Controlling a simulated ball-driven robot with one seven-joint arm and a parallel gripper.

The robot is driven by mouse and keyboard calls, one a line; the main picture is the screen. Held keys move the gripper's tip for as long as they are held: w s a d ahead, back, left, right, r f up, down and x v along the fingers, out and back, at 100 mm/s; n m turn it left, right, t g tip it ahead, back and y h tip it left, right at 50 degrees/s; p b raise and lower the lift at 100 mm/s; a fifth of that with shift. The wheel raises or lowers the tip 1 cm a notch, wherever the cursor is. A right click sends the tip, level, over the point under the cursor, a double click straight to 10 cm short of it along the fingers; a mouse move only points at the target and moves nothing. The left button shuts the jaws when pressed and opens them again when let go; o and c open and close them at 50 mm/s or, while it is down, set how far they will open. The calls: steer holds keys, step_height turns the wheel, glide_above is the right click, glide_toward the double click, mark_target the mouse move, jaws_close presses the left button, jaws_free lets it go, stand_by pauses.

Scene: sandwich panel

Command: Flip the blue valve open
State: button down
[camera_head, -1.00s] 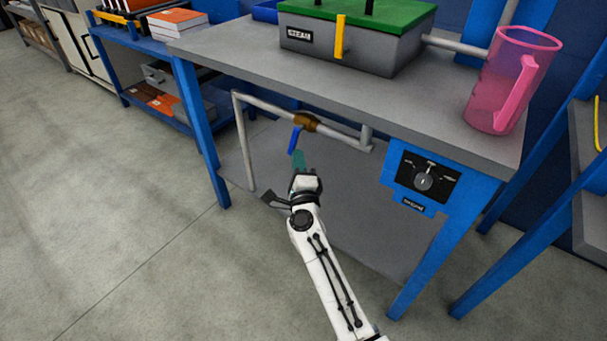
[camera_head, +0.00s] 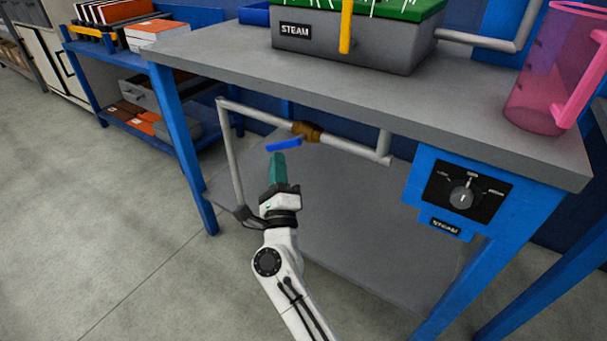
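The blue valve handle (camera_head: 284,145) sits on a brass valve body (camera_head: 306,131) in a grey pipe (camera_head: 250,113) under the table. The handle points left from the body, close to in line with the pipe. My gripper (camera_head: 278,165) is just below the handle, with its teal fingertips pointing up toward it. A small gap seems to show between fingertips and handle, but I cannot be sure they are apart. The fingers overlap in this view, so I cannot tell how far they are open.
The grey tabletop (camera_head: 225,54) overhangs the valve. It carries a grey STEAM box (camera_head: 390,50) and a pink pitcher (camera_head: 540,95). A blue panel with a black knob (camera_head: 463,197) hangs at the right. The lower shelf (camera_head: 370,235) is bare.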

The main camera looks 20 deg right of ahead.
steer(key=shift+w+a+r+p, duration=0.4)
steer(key=shift+w+a+r, duration=0.05)
steer(key=shift+w+r, duration=0.25)
steer(key=shift+w+a+r+p, duration=0.4)
steer(key=shift+w+r+p, duration=0.15)
steer(key=shift+r, duration=0.3)
steer(key=s+a+f+b, duration=0.3)
steer(key=s+a+f, duration=0.1)
steer(key=f, duration=0.7)
steer(key=shift+a, duration=0.9)
steer(key=shift+s, duration=0.1)
